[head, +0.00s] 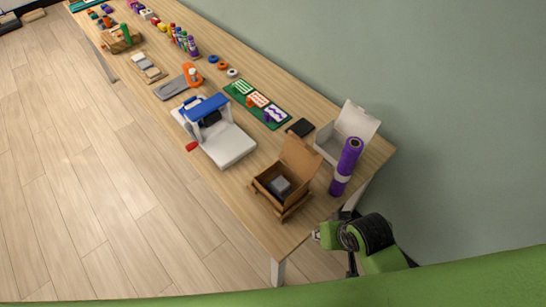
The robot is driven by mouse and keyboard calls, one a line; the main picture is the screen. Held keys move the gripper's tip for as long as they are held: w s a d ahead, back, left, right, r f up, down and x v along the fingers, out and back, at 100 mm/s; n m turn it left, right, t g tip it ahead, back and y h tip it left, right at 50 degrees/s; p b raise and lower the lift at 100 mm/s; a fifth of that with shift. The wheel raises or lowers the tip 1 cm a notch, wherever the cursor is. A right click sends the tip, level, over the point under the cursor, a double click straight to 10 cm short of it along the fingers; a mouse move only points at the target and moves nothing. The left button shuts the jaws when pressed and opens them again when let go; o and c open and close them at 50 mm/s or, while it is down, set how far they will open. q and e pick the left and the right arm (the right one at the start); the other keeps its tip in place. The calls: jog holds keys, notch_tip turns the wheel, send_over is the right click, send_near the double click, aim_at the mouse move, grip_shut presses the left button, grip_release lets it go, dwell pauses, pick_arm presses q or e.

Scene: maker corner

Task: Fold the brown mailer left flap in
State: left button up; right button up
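The brown mailer (302,156) stands open near the table's near end, its lid raised at the back. A small dark grey block (280,186) lies inside it. Brown cardboard edges show along its front and sides, but I cannot clearly tell the left flap's angle. My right arm comes in at the lower right. Its gripper (318,235) is beyond the table's near edge, apart from the mailer. It is small and partly hidden, so I cannot tell whether it is open or shut. My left gripper is not in view.
A purple roll (346,166) stands upright right of the mailer, before an open white box (357,122). A blue and white machine (222,142) stands left. A black flat item (300,127) and a green tray (258,105) lie behind. Bare tabletop (290,237) shows in front of the mailer.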

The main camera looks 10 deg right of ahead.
jog(key=w+a+r+m+t+y+p, duration=0.1)
jog(key=w+a+r+m, duration=0.35)
jog(key=w+r, duration=0.3)
jog(key=w+a+r+m+y, duration=0.1)
jog(key=w+a+r+m, duration=0.2)
jog(key=w+r+m, duration=0.45)
jog(key=shift+n+y, duration=0.3)
jog(key=shift+n, duration=0.4)
jog(key=x, duration=0.5)
jog(key=p+x, duration=0.1)
jog(key=x, duration=0.4)
jog(key=w+x, duration=0.1)
jog(key=x, duration=0.4)
jog(key=shift+d+f+p, duration=0.1)
jog(key=shift+d+p, duration=0.2)
jog(key=shift+p, duration=0.05)
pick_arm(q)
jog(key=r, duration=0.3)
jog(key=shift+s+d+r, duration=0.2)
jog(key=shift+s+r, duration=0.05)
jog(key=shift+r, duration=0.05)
pick_arm(e)
grip_shut()
